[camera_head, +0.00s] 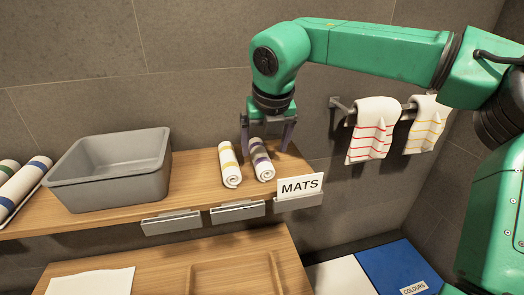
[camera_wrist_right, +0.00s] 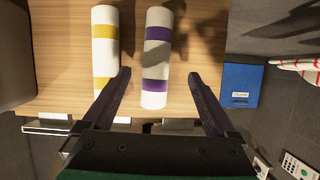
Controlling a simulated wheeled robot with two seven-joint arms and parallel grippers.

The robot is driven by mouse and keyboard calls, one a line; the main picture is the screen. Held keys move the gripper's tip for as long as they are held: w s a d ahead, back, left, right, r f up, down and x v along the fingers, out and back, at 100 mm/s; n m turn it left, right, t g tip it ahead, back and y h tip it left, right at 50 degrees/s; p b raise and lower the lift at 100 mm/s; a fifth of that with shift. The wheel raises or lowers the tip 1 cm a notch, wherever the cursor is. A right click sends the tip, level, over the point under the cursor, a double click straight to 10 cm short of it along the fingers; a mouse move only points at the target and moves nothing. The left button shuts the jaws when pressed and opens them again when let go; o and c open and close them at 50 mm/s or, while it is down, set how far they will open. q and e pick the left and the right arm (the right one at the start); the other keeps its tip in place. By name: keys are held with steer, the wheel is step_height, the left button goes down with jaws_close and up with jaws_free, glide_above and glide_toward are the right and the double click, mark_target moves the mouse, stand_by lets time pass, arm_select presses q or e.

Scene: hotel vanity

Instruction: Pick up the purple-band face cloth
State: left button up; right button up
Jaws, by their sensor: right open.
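The purple-band face cloth (camera_head: 262,165) is a rolled white cloth with purple bands, lying on the wooden shelf (camera_head: 195,195). In the right wrist view the cloth (camera_wrist_right: 157,62) lies between the fingers, with a gap to the right finger. My right gripper (camera_head: 266,150) is open and empty, pointing down at the cloth from above and behind. In the wrist view, the left finger of the gripper (camera_wrist_right: 160,74) overlaps the edge of the yellow-band roll (camera_wrist_right: 105,20). I cannot tell the fingers' exact height above the shelf. My left gripper is not in view.
The yellow-band roll (camera_head: 230,172) lies close left of the purple-band one. A MATS sign (camera_head: 300,186) stands at the shelf's front right edge. A grey bin (camera_head: 110,180) stands to the left. Striped towels (camera_head: 371,130) hang on a wall rail at right.

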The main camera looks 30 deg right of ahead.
mark_target(262, 152)
steer(key=x, duration=0.2)
steer(key=p+x, duration=0.1)
steer(key=x, duration=0.1)
steer(key=shift+w+a, duration=0.15)
steer(key=shift+w, duration=0.2)
steer(key=shift+s, duration=0.1)
steer(key=shift+s+r, duration=0.15)
steer(key=shift+s, duration=0.05)
steer(key=shift+c, duration=0.7)
steer(key=shift+s, duration=0.1)
steer(key=c, duration=1.3)
arm_select(q)
steer(key=shift+w+d+r, duration=0.1)
steer(key=shift+w+r, duration=0.7)
steer(key=shift+r, duration=0.3)
arm_select(e)
steer(key=shift+r, duration=0.1)
